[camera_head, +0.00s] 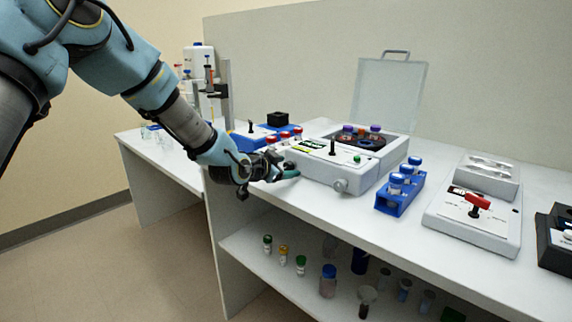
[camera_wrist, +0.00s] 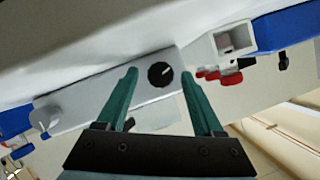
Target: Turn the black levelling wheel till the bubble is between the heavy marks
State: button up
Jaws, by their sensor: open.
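The black levelling wheel (camera_wrist: 160,75) is a round black knob with a white line, on the front face of a white instrument (camera_head: 320,170). In the wrist view it lies between the two green fingers of my open gripper (camera_wrist: 160,71), with a gap on both sides. Whether the fingertips reach around it in depth I cannot tell. In the head view my gripper (camera_head: 287,171) is at the instrument's front left and hides the wheel. A small yellow-green strip (camera_head: 308,145) shows on the instrument's top; I cannot make out a bubble or marks.
A grey knob (camera_head: 340,186) sticks out of the same front face. The instrument's clear lid (camera_head: 390,92) stands open. Red-capped vials (camera_head: 284,136) are close left of it, a blue vial rack (camera_head: 400,190) right. A lower shelf (camera_head: 300,285) holds several bottles.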

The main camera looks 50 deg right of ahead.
jog(key=shift+d, duration=0.25)
grip_shut()
dwell(0.4)
